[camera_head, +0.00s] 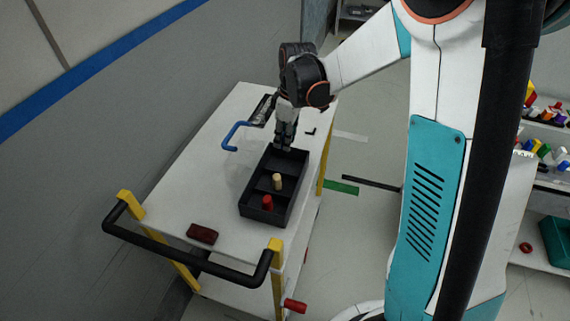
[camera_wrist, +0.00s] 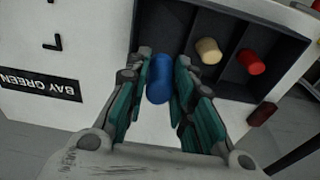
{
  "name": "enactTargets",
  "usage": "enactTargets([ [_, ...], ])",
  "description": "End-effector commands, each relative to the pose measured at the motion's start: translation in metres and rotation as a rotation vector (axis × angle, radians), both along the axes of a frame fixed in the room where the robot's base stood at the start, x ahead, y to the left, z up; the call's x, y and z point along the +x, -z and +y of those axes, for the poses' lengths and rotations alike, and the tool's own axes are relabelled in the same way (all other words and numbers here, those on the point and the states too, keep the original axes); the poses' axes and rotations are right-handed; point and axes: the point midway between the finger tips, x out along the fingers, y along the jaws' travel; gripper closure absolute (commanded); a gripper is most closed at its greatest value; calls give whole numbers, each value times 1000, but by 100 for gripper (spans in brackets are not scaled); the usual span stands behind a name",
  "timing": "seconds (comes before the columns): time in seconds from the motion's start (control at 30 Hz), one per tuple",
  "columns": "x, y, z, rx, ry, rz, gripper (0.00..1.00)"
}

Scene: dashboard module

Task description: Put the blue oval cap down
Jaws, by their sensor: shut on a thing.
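My gripper (camera_head: 284,143) is shut on the blue oval cap (camera_wrist: 160,80) and points down at the far end of the black tray (camera_head: 246,209). In the wrist view the cap stands between the two fingers (camera_wrist: 160,72), in front of the tray's left compartment. I cannot tell whether it touches the tray. In the head view the cap is hidden by the gripper. The tray has three compartments. A cream cap (camera_head: 277,182) is in the middle one and a red cap (camera_head: 267,202) is in the near one.
The tray sits on a white cart top (camera_head: 190,190). A blue handle-shaped piece (camera_head: 235,136) lies left of my gripper. A dark red block (camera_head: 202,233) lies near the cart's black push bar (camera_head: 180,258). A "BAY GREEN" label (camera_wrist: 42,87) shows in the wrist view. Shelves with coloured parts stand at right.

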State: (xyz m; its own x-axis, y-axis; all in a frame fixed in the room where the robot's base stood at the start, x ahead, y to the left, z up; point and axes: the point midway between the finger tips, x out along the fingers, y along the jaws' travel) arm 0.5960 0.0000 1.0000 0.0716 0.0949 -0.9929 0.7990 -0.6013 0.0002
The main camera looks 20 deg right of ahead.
Motion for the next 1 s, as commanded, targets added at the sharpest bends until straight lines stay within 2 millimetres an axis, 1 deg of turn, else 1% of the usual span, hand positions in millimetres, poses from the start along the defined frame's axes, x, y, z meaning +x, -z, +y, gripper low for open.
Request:
enactTargets([
  [0.03, 0, 16, 0, 0, 0, 0, 94],
  [0.1, 0, 30, 0, 0, 0, 0, 94],
  [0.2, 0, 45, 0, 0, 0, 0, 94],
  [0.47, 0, 61, 0, 0, 1, 0, 94],
  [0.7, 0, 94, 0, 0, 1, 0, 94],
  [0.77, 0, 97, 0, 0, 1, 0, 94],
  [1.0, 0, 97, 0, 0, 1, 0, 94],
])
